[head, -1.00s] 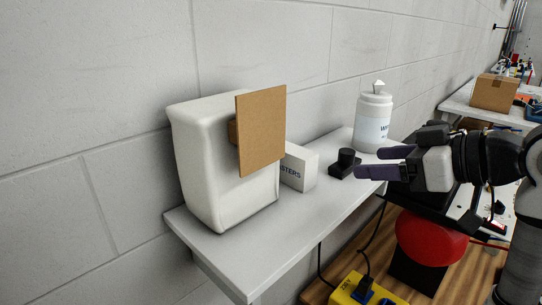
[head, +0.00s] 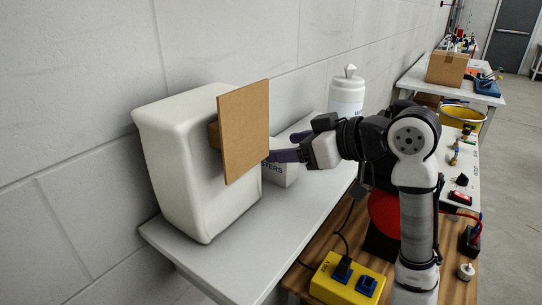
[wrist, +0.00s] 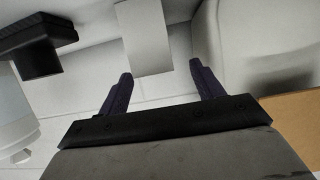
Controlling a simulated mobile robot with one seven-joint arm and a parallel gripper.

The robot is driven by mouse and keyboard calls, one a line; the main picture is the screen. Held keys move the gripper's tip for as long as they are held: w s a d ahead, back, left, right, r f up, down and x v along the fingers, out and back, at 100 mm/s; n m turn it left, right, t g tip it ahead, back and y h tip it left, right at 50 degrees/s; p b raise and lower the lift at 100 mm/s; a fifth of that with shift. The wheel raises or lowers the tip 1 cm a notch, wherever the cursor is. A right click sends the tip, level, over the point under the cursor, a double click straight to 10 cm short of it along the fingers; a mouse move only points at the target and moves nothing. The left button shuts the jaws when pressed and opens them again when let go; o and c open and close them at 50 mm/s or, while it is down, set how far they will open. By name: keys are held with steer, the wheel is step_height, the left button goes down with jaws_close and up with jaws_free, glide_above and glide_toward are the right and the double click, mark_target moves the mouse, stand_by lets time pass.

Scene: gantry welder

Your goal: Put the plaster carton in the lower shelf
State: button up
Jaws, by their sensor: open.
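The plaster carton (head: 283,174) is a small white box with dark lettering, upright on the white upper surface (head: 215,262). My gripper (head: 276,153) is open and empty at the carton, and its fingers overlap the carton's top in the head view. In the wrist view the carton (wrist: 145,40) shows as a pale block ahead of and between the two open fingertips (wrist: 160,72). I cannot tell whether a finger touches it. A wooden surface (head: 299,274) lies lower down; I cannot tell whether it is the lower shelf.
A large white container (head: 185,165) with a brown board (head: 245,130) on its front stands left of the carton. A white wipes canister (head: 346,96) stands behind my arm. The wrist view shows a black object (wrist: 40,50) at left. A yellow socket box (head: 345,280) sits on the wood.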

steer(key=shift+d+f+p+x, duration=0.15)
steer(key=shift+p+x, duration=0.15)
steer(key=shift+x, duration=0.65)
steer(key=shift+d+f+p+x, duration=0.15)
steer(key=shift+p+x, duration=0.1)
steer(key=shift+x, duration=0.7)
steer(key=shift+f+p+x, duration=0.1)
steer(key=shift+p+x, duration=0.2)
steer(key=shift+x, duration=0.65)
steer(key=shift+w, duration=0.1)
steer(key=c, duration=1.2)
steer(key=shift+o, duration=0.2)
steer(key=shift+r, duration=0.1)
